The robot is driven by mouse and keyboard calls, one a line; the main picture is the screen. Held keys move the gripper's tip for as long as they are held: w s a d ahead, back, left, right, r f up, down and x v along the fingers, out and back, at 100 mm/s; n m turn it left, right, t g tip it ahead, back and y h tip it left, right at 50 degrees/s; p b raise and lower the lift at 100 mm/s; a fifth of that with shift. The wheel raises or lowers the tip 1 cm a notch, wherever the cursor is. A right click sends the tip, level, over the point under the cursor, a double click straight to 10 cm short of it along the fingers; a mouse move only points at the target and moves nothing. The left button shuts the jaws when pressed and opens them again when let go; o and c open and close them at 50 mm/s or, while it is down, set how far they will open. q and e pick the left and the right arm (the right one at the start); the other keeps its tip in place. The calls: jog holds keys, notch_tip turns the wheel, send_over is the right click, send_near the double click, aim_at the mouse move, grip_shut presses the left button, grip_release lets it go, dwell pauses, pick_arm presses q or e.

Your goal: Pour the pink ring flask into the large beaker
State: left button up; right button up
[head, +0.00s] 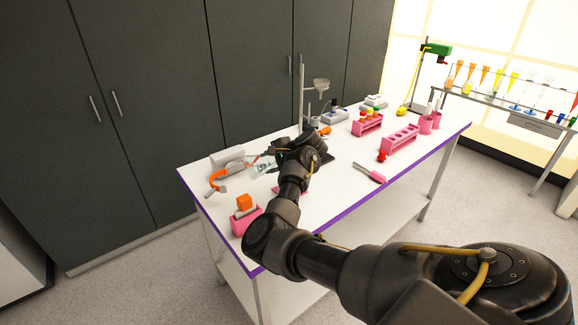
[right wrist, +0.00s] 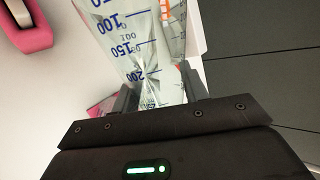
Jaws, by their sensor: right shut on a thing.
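My right gripper (head: 281,157) is over the left part of the white table in the head view. It is shut on a clear glass flask with blue graduation marks (right wrist: 130,50). In the right wrist view the flask narrows toward the fingers (right wrist: 160,100), and its numbers read upside down. In the head view clear glass (head: 263,167) shows just left of the gripper; I cannot tell the held flask from any beaker there. A pink ring is not clearly visible. I cannot single out the large beaker. My left gripper is not in view.
A pink block (head: 246,222) with an orange piece stands at the near left edge. An orange-and-grey tool (head: 217,180) lies at the left. Pink racks (head: 399,138) and a funnel stand (head: 302,95) are farther back. Bare table (head: 335,195) lies right of my arm.

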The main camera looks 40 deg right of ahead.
jog(key=shift+s+f+n+h, duration=0.1)
jog(key=shift+f+n+h, duration=0.35)
jog(key=shift+h, duration=0.25)
jog(key=shift+a+n+h, duration=0.2)
jog(key=shift+n+h, duration=0.05)
jog(key=shift+h, duration=0.15)
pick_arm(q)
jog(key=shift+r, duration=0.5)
pick_arm(e)
jog(key=shift+r, duration=0.15)
